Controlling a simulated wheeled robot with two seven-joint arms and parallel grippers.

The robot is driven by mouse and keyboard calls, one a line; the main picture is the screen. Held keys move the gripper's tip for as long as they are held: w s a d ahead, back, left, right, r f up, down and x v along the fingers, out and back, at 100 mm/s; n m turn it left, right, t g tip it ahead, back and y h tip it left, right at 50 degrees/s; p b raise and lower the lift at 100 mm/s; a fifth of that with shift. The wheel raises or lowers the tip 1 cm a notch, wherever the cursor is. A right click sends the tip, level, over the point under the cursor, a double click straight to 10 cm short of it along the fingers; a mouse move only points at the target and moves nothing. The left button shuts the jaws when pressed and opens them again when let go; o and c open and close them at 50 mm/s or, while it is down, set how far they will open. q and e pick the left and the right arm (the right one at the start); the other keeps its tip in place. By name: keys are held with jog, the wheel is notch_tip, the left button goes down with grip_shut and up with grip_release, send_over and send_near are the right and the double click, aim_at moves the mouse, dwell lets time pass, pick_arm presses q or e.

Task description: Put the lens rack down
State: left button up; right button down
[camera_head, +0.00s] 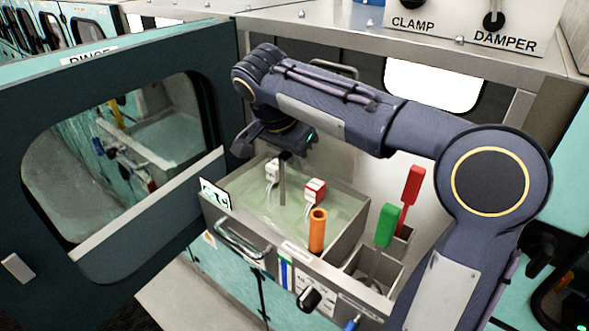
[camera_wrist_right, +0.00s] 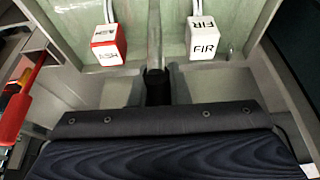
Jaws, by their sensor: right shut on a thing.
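My right gripper (camera_head: 284,150) is over the tank (camera_head: 232,195) of pale green liquid. In the right wrist view its two fingers (camera_wrist_right: 157,88) are shut on a dark handle (camera_wrist_right: 157,90). A grey metal rod (camera_wrist_right: 154,40) runs from that handle; in the head view the rod (camera_head: 282,182) hangs down toward the liquid. This held piece looks like the lens rack, but its lower end cannot be made out. A white-topped piece marked FIR (camera_wrist_right: 204,42) and a red-and-white one marked ASH (camera_wrist_right: 108,45) stand on either side of the rod. My left gripper is not in view.
An orange handle (camera_head: 317,230) stands at the tank's front edge. Green (camera_head: 385,225) and red (camera_head: 410,185) handles stand in compartments to the right. A dark door with a window (camera_head: 120,150) stands open at left. A panel labelled CLAMP and DAMPER (camera_head: 465,22) is above.

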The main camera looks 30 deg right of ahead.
jog(key=shift+f+b, duration=1.25)
jog(key=shift+f, duration=0.55)
jog(key=c, duration=1.4)
grip_release()
jog(key=shift+o, duration=0.2)
jog(key=v, duration=1.2)
jog(key=shift+r, duration=0.2)
